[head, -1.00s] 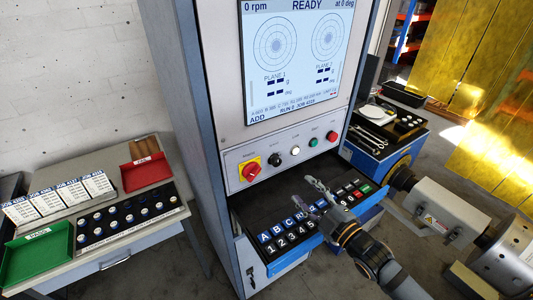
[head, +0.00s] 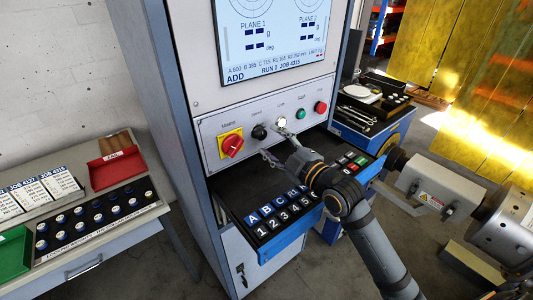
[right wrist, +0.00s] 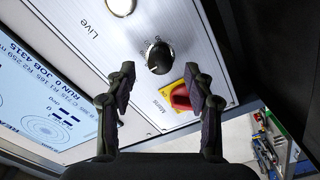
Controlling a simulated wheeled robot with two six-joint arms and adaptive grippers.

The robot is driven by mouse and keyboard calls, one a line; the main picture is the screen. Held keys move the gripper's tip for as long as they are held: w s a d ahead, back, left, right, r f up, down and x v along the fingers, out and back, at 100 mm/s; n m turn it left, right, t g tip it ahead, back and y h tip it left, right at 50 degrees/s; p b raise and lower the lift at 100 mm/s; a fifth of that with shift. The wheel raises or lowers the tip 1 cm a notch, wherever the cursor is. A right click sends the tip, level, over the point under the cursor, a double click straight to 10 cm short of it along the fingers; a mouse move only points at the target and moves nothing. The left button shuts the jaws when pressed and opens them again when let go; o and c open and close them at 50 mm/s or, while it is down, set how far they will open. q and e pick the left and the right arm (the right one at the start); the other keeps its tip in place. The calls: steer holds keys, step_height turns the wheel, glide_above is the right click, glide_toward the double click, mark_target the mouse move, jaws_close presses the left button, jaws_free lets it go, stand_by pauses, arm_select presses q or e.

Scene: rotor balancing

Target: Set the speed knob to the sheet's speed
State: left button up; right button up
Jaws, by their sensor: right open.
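The black speed knob (head: 259,131) sits on the machine's front panel, between the red-and-yellow mains switch (head: 231,144) and a pale lit button (head: 281,122). My right gripper (head: 276,145) is open and empty in front of the panel near the knob. In the right wrist view the knob (right wrist: 160,56) shows beyond and between the open fingertips (right wrist: 161,80), apart from them. Its scale is too small to read. Job sheets (head: 62,185) stand on the left bench; their fine print is unreadable. The screen (head: 275,45) shows job 4315. My left gripper is not in view.
The mains switch (right wrist: 181,97) is close to one right fingertip in the wrist view. A green button (head: 299,114) and red button (head: 319,107) lie farther right. A drawer with lettered and numbered blocks (head: 262,232) juts out below the panel, under my right arm.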

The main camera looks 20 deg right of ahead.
mark_target(263, 136)
steer(key=shift+x, duration=1.2)
steer(key=shift+w+a, duration=0.25)
steer(key=shift+w, duration=0.05)
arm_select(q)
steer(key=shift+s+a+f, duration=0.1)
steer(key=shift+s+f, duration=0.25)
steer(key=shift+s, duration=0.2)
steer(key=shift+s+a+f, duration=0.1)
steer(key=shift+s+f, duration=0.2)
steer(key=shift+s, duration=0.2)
arm_select(e)
jaws_close()
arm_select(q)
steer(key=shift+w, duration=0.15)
